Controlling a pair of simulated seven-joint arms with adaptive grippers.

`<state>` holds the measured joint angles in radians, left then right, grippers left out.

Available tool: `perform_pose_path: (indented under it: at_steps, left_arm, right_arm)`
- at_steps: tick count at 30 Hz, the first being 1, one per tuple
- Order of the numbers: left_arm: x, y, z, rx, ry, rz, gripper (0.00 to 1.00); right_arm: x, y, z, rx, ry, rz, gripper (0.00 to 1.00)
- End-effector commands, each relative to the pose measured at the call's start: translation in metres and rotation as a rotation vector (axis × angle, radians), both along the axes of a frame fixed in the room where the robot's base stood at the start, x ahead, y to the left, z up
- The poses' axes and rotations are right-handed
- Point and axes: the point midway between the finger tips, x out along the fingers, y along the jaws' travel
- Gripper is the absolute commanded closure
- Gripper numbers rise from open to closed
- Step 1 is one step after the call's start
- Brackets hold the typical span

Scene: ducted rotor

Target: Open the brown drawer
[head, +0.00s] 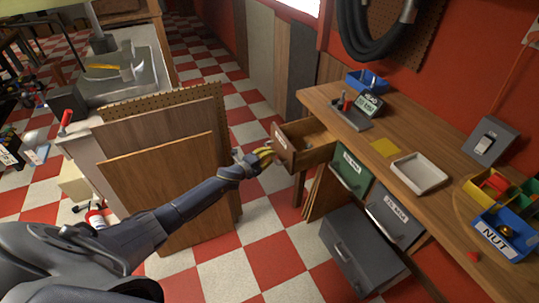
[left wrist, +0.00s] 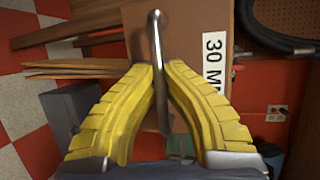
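The brown drawer (head: 283,146) under the left end of the wooden workbench is pulled out, and its inside shows in the head view. In the left wrist view its brown front (left wrist: 190,45) has a white label starting with "30 M" and a metal bar handle (left wrist: 155,35). My left gripper (head: 264,153) is at the drawer front. In the left wrist view its yellow fingers (left wrist: 161,72) close in on both sides of the handle and appear to grip it. My right gripper is not in view.
A green drawer (head: 350,170) and grey drawers (head: 395,217) are beside the brown one; the lower grey one (head: 362,252) sticks out. Wooden boards (head: 160,185) stand to the left, near my left arm. The bench (head: 440,150) holds a white tray (head: 419,173) and bins. Checkered floor lies between.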

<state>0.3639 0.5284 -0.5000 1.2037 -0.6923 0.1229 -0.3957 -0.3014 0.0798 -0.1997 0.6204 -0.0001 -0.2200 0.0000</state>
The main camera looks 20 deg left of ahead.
Motion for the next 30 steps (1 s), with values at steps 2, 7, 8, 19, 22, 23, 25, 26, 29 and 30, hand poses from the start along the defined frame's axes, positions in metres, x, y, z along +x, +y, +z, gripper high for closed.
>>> perform_pose_path:
  at_steps: [2, 7, 8, 19, 22, 23, 25, 26, 29, 30]
  left_arm:
    - [0.000, 0.004, -0.001, 0.005, 0.002, 0.007, 1.00]
    - [0.000, 0.004, -0.001, 0.004, 0.001, 0.006, 0.78]
    - [0.000, 0.003, 0.000, 0.004, 0.001, 0.006, 0.75]
    - [-0.001, 0.002, 0.000, 0.002, 0.000, 0.002, 0.66]
    - [-0.006, 0.004, 0.001, 0.002, -0.001, 0.002, 0.66]
    - [-0.009, 0.005, 0.001, 0.002, 0.000, 0.002, 0.66]
    - [-0.017, 0.007, 0.002, 0.002, 0.000, 0.001, 0.66]
    - [-0.021, 0.009, 0.003, 0.004, 0.001, 0.002, 0.66]
    - [-0.037, 0.014, 0.006, 0.003, 0.001, 0.001, 0.66]
    - [-0.045, 0.016, 0.007, 0.004, 0.002, 0.001, 0.66]
  right_arm:
    - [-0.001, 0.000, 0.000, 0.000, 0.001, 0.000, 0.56]
    - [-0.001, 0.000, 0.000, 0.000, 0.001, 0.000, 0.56]
    - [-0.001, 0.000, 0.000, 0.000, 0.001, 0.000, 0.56]
    - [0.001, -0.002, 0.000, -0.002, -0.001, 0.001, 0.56]
    - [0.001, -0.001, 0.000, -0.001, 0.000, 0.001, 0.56]
    - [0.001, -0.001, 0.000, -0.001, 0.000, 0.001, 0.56]
    - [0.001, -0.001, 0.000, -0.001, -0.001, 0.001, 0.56]
    - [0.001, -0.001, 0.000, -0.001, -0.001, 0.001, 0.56]
    - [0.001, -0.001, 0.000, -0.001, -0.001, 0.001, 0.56]
    - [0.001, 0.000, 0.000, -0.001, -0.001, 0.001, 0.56]
